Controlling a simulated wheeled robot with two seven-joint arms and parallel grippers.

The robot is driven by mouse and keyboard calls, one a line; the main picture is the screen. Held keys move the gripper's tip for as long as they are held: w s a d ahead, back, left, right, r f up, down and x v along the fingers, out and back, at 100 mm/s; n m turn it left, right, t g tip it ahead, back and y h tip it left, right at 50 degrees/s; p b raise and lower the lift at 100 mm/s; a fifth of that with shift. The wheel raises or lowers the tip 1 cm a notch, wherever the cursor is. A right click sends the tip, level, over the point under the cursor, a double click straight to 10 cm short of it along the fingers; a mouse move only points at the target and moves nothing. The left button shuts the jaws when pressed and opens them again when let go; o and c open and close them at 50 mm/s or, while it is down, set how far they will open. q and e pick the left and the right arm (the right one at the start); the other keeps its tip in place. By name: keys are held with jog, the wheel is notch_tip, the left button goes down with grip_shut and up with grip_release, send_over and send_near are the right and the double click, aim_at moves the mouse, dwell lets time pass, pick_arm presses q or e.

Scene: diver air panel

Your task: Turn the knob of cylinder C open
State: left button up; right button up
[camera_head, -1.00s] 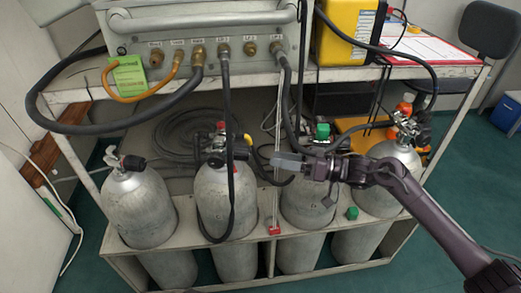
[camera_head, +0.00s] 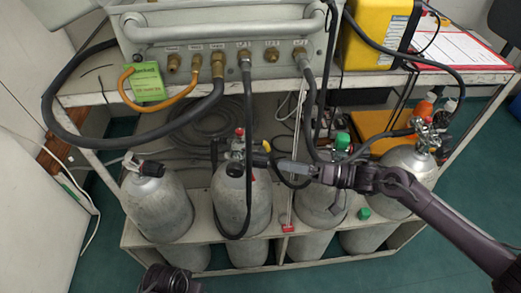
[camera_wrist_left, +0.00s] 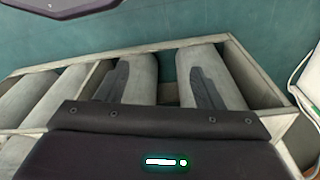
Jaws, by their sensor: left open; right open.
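Several grey cylinders stand in a row in the rack. I see no letters on them, so I cannot tell for sure which is C. The third from the left (camera_head: 318,203) has its top partly hidden by my right gripper (camera_head: 281,165). A green knob (camera_head: 342,141) shows just above that gripper, and a second green knob (camera_head: 364,213) sits lower right. The second cylinder (camera_head: 232,205) has a red knob (camera_head: 240,132). My right gripper points left, open and empty, above the cylinders. My left gripper (camera_wrist_left: 160,72) is open and empty above the rack's lower cylinders.
A panel (camera_head: 225,70) with brass fittings stands above. Black hoses (camera_head: 247,110) hang down in front of the cylinders. Green floor (camera_head: 300,280) is free in front of the rack.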

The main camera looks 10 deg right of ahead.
aim_at(264, 161)
jog(key=x, duration=0.5)
jog(key=shift+a, duration=0.15)
pick_arm(q)
jog(key=shift+s+d+r, duration=0.15)
jog(key=shift+s+r, duration=0.05)
jog(key=shift+r, duration=0.75)
pick_arm(e)
jog(key=shift+w+a, duration=0.2)
jog(key=shift+a, duration=0.45)
jog(key=c, duration=1)
